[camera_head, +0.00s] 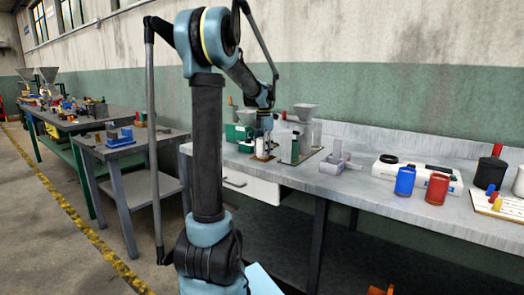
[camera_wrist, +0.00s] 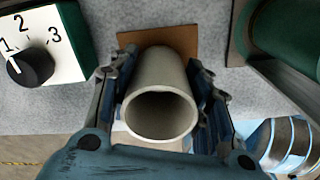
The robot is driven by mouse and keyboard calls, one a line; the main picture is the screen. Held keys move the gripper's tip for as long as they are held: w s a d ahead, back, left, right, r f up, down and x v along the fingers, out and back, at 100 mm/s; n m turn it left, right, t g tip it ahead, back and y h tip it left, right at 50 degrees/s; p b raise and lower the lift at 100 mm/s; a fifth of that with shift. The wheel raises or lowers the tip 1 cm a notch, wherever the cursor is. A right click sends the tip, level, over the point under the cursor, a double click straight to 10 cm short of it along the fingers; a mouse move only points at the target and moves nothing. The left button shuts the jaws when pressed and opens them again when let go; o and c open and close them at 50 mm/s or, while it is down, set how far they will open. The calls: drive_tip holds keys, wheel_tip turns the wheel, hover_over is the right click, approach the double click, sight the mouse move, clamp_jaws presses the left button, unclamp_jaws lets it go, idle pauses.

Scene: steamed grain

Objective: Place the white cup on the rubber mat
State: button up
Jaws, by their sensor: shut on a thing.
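The white cup (camera_wrist: 163,98) is between the fingers of my gripper (camera_wrist: 158,82), which is shut on it. Its open mouth faces the wrist camera and its far end lies over a brown square mat (camera_wrist: 183,34). I cannot tell whether the cup touches the mat. In the head view the cup (camera_head: 262,150) is small and upright below my gripper (camera_head: 264,137), near the bench's front edge. The mat is largely hidden there.
A green and white box with a numbered dial (camera_wrist: 66,42) stands close on the left. A dark green cylinder (camera_wrist: 290,35) on a metal stand is close on the right. Blue (camera_head: 405,181) and red (camera_head: 437,188) containers stand farther right.

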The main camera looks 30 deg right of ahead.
drive_tip(key=o, duration=1.2)
drive_tip(key=shift+o, duration=0.2)
drive_tip(key=shift+r, duration=0.1)
